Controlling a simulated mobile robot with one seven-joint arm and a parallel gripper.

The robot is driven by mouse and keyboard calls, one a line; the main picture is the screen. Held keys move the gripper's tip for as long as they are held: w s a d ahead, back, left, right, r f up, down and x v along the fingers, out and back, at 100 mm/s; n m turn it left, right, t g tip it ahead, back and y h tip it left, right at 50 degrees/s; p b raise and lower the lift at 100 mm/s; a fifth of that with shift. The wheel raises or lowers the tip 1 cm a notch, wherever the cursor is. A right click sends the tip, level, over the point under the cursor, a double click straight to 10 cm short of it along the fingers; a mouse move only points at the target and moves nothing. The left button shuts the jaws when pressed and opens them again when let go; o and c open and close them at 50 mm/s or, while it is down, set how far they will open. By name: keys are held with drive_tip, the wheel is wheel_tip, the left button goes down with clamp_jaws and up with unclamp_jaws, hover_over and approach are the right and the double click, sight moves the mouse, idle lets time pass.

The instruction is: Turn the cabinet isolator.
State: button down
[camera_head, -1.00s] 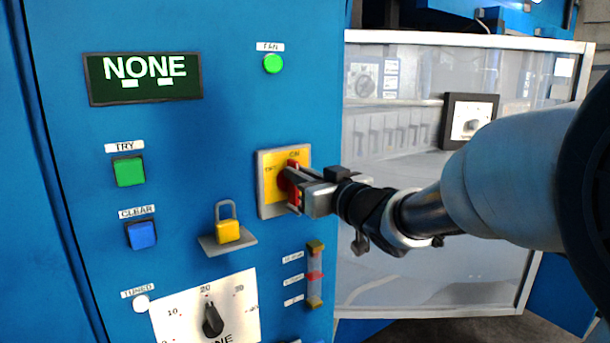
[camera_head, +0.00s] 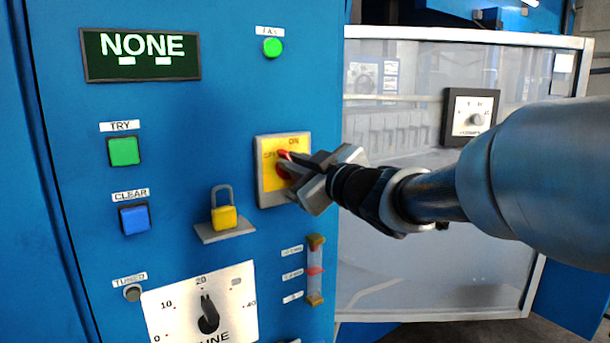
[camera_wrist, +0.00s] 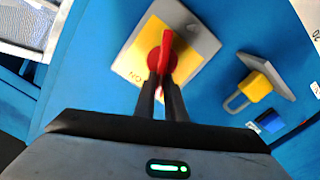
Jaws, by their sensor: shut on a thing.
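The cabinet isolator is a red rotary handle (camera_wrist: 165,55) on a yellow plate with a grey surround (camera_head: 262,188), on the blue cabinet front. The plate carries the words ON and OFF. My gripper (camera_head: 290,163) reaches it from the right and is rolled at a slant. In the wrist view my gripper's dark fingers (camera_wrist: 163,95) are shut on the red handle, one on each side. In the head view the fingers hide part of the handle, which points slantwise toward the upper left.
A yellow padlock (camera_head: 224,216) rests on a small shelf below left of the isolator. A sliding indicator (camera_head: 315,270) is below right. TRY (camera_head: 124,151) and CLEAR (camera_head: 135,219) buttons, a dial (camera_head: 208,315) and a display reading NONE (camera_head: 142,54) are left. A clear guard panel (camera_head: 420,230) stands right.

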drive_tip(key=n+b, duration=0.1)
drive_tip(key=n, duration=0.1)
drive_tip(key=f+n+b, duration=0.1)
drive_tip(key=n+b, duration=0.3)
drive_tip(key=shift+s+a+f, duration=0.25)
drive_tip(key=shift+s+a, duration=0.05)
drive_tip(key=shift+a, duration=0.1)
drive_tip(key=n+b, duration=0.2)
drive_tip(key=n, duration=0.1)
drive_tip(key=n+b, duration=0.2)
drive_tip(key=shift+a+f+n, duration=0.1)
drive_tip(key=shift+f+n, duration=0.3)
drive_tip(key=c, duration=1.8)
unclamp_jaws()
drive_tip(key=shift+s, duration=0.1)
drive_tip(key=p+v, duration=0.2)
drive_tip(key=v, duration=1.5)
drive_tip(key=shift+s, duration=0.15)
